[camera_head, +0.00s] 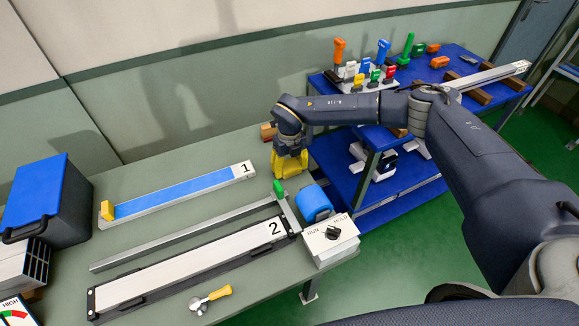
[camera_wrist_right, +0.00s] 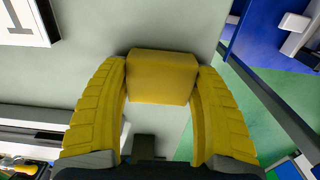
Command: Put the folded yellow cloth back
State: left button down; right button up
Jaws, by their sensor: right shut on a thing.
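My right gripper (camera_head: 289,172) is over the right end of the grey-green bench, with its yellow fingers pointing down. In the right wrist view the two ribbed yellow fingers (camera_wrist_right: 161,70) are shut on the folded yellow cloth (camera_wrist_right: 162,82), a small block-like bundle gripped between the fingertips. In the head view the cloth cannot be told apart from the yellow fingers. I cannot tell whether the cloth touches the bench below it. My left gripper is not in view.
Strip 1 (camera_head: 180,190) and strip 2 (camera_head: 190,268) lie on the bench (camera_head: 130,180). A green-tipped piece (camera_head: 279,189), blue cylinder (camera_head: 314,204) and switch box (camera_head: 331,240) stand near the gripper. A brown block (camera_head: 268,131) is behind it. A blue cart (camera_head: 335,158) stands to the right.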

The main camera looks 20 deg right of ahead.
aim_at(289, 165)
jog(key=o, duration=1.1)
notch_tip(289, 165, up, 12)
jog(key=shift+r, duration=0.1)
